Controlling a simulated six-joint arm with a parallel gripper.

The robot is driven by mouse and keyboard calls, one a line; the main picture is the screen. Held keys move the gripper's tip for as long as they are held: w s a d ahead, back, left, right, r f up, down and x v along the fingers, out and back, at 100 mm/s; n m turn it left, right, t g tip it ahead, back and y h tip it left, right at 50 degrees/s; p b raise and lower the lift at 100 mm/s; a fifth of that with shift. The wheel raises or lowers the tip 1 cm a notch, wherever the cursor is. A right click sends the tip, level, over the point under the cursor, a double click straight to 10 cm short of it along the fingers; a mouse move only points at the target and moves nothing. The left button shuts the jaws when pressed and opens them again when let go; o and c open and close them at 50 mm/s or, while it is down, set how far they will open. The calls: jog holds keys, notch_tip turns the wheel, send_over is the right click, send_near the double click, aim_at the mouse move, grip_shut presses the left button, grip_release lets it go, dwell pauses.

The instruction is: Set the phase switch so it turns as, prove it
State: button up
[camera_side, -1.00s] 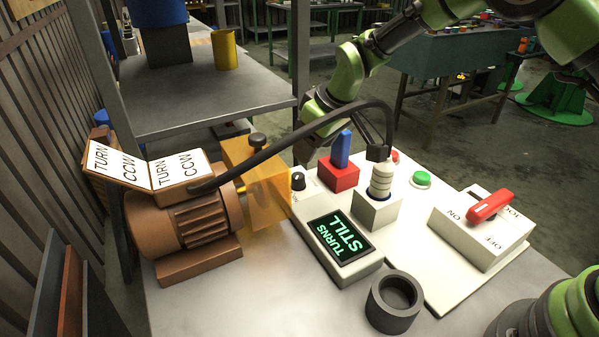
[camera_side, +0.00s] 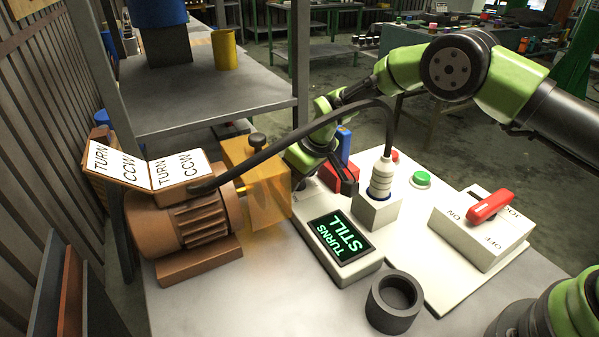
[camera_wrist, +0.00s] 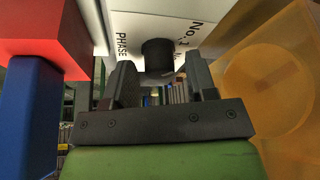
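The phase switch is a black knob (camera_wrist: 158,55) under the word PHASE on a white panel (camera_wrist: 128,22) in the wrist view. My gripper (camera_wrist: 160,72) is open, with one finger on each side of the knob and visible gaps between. In the side view my gripper (camera_side: 322,180) is low behind the display and hides the knob. The display (camera_side: 341,238) reads TURNS STILL.
A red block with a blue lever (camera_side: 344,142) stands close beside my gripper. An amber cover (camera_side: 262,190) is on the other side. A black cable arches overhead to a white plug (camera_side: 382,174). A green button (camera_side: 422,179) and a dark ring (camera_side: 394,300) stand clear.

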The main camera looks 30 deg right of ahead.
jog(key=c, duration=0.7)
jog(key=m+h, duration=0.1)
jog(key=m, duration=0.3)
jog(key=shift+t+h, duration=0.3)
jog(key=shift+h, duration=0.1)
jog(key=o, duration=0.9)
jog(key=v, duration=1)
